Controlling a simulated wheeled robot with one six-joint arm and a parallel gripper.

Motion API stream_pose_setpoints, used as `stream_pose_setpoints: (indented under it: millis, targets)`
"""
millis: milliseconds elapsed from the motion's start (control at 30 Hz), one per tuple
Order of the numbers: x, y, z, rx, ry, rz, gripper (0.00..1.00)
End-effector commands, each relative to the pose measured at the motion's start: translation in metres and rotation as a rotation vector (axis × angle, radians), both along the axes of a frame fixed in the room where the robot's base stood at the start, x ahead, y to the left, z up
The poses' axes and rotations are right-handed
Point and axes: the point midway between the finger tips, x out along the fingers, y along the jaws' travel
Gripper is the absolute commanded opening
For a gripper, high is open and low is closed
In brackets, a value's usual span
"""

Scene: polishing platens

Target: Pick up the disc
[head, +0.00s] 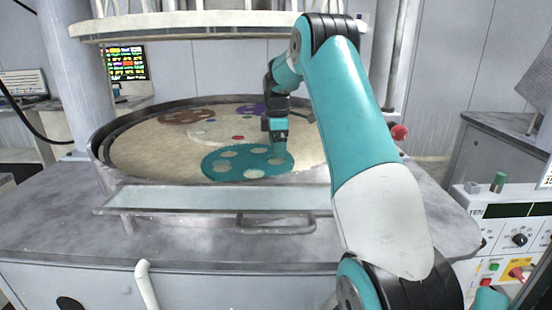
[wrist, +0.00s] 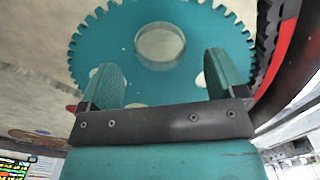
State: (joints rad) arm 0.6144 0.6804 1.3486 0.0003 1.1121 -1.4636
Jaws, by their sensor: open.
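A teal toothed carrier plate (head: 225,163) with several round openings lies on the front of the round platen. It also fills much of the wrist view (wrist: 110,40). In that view a pale round shape (wrist: 160,45) with a rim sits in one opening, ahead of the fingertips; I cannot tell whether it is a disc or the platen showing through. My gripper (head: 278,150) points down over the carrier's back right part. Its two fingers stand apart with nothing between them in the wrist view (wrist: 164,78). The fingers hide part of the carrier.
The beige platen (head: 140,150) has a raised dark rim. Brown (head: 185,117), purple (head: 250,110) and cream (head: 208,131) carriers lie further back. A small red round piece (head: 238,138) lies near the middle. A round upper plate (head: 210,22) hangs above. A metal tray (head: 200,199) runs along the front.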

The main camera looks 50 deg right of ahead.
Motion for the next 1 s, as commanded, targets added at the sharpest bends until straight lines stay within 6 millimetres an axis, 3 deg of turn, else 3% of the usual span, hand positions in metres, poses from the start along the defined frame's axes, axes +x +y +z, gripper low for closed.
stream_pose_setpoints:
  millis: [200,467,500,567,733,1000]
  targets:
    - [0.001,0.000,-0.030,0.002,0.002,0.001,0.89]
    - [0.000,-0.001,-0.037,0.001,0.002,-0.002,0.89]
    - [-0.001,-0.001,-0.037,0.002,0.002,-0.003,0.86]
    - [-0.001,-0.002,-0.037,0.001,0.003,-0.004,0.73]
    - [-0.001,-0.002,-0.038,0.001,0.003,-0.005,0.34]
    - [-0.002,-0.002,-0.039,0.004,0.006,-0.004,0.32]
